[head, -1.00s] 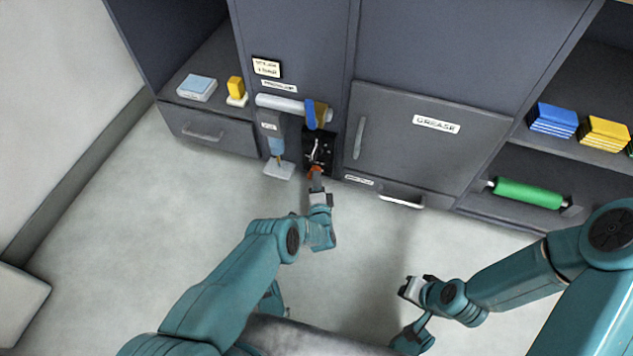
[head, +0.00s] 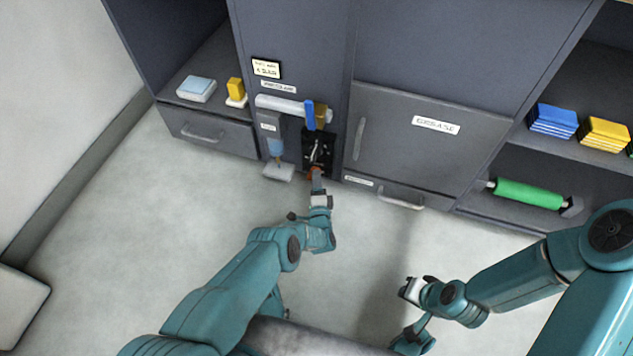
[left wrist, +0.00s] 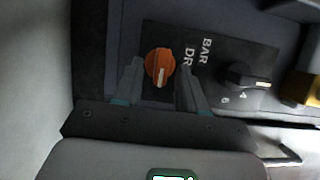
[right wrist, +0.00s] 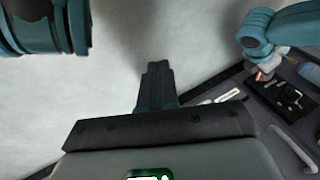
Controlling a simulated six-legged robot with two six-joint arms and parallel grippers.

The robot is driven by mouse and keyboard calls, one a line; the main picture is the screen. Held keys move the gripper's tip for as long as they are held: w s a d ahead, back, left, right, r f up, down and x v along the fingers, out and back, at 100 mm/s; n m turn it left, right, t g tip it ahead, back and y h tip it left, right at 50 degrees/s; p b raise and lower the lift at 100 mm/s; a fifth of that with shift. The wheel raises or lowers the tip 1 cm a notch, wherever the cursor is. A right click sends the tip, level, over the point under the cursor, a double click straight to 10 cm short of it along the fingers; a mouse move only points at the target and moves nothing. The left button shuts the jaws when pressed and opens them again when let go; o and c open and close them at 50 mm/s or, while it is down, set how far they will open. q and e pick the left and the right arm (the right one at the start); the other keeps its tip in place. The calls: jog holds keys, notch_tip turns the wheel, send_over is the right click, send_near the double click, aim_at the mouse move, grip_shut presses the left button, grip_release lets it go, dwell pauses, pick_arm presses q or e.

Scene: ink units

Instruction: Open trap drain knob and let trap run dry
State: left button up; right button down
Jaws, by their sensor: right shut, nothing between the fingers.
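The orange knob (left wrist: 160,66), with a white mark, is on a dark panel beside letters reading "DR"; it also shows in the head view (head: 315,170). My left gripper (left wrist: 160,76) has one finger on either side of the knob, with narrow gaps seeming to show. In the head view my left gripper (head: 318,184) reaches the foot of the black panel (head: 319,148). A small vessel with blue liquid (head: 276,147) hangs left of it, above a pale tray (head: 279,172). My right gripper (right wrist: 157,72) is shut and empty over the floor.
A black knob (left wrist: 238,75) sits beside the orange one. A pipe with a blue handle (head: 310,115) is above the panel. A grease door (head: 435,140) stands to the right; a green roller (head: 527,193) lies on a low shelf. The floor in front is clear.

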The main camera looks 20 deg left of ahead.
pick_arm(q)
jog(key=p+v, duration=0.2)
jog(key=v, duration=1.4)
jog(key=shift+s, duration=0.15)
pick_arm(e)
jog(key=shift+s+a+r+g, duration=0.15)
jog(key=shift+s+r+g, duration=0.15)
jog(key=shift+s+r, duration=0.75)
jog(key=shift+w+r, duration=0.1)
jog(key=shift+w, duration=0.05)
